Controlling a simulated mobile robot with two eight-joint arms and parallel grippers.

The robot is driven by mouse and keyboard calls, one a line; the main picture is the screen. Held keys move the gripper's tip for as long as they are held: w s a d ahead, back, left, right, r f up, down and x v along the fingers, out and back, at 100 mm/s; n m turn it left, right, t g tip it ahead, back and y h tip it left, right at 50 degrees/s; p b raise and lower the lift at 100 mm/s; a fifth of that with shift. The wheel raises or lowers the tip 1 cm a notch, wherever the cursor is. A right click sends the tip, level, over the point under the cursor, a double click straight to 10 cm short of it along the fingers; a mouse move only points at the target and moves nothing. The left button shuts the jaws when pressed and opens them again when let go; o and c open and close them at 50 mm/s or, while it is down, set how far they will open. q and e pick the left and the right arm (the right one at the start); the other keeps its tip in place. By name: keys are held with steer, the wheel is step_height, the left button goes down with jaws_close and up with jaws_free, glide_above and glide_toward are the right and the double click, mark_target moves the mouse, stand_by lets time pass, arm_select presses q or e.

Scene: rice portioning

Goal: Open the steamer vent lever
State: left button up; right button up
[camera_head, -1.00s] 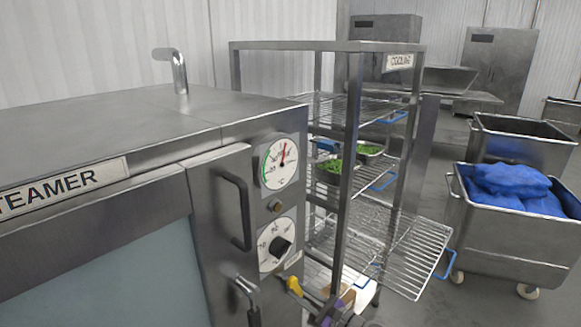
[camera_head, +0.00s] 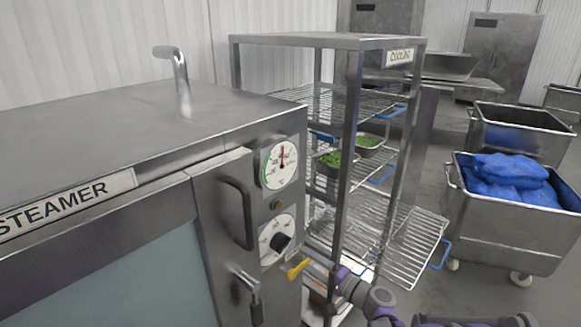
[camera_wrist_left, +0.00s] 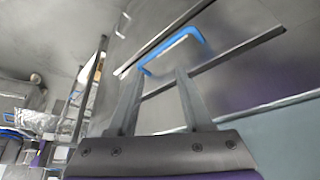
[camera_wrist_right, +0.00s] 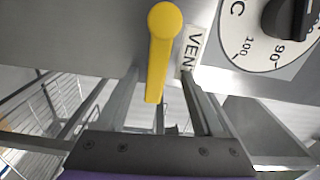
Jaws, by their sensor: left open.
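The steamer (camera_head: 222,215) fills the left of the head view. The yellow vent lever (camera_head: 298,270) is low on its right side face, below the dial, slanting up to the right. My right gripper (camera_head: 318,268) is at the lever, its arm coming in from the lower right. In the right wrist view the lever (camera_wrist_right: 160,50) lies between the two separated fingers of my right gripper (camera_wrist_right: 158,80), beside a label reading "VEN" (camera_wrist_right: 192,50). Contact cannot be told. My left gripper (camera_wrist_left: 155,85) is open and empty in the left wrist view; the head view does not show it.
A wire cooling rack (camera_head: 347,150) with green-filled trays (camera_head: 330,160) stands right behind the steamer. A cart of blue bags (camera_head: 510,215) is further right, with floor between. A black knob (camera_head: 281,242) and a door handle (camera_head: 240,213) are close to the lever.

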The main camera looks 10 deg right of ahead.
steer(key=o, duration=0.4)
steer(key=shift+b+v, duration=0.65)
steer(key=shift+v, duration=3.35)
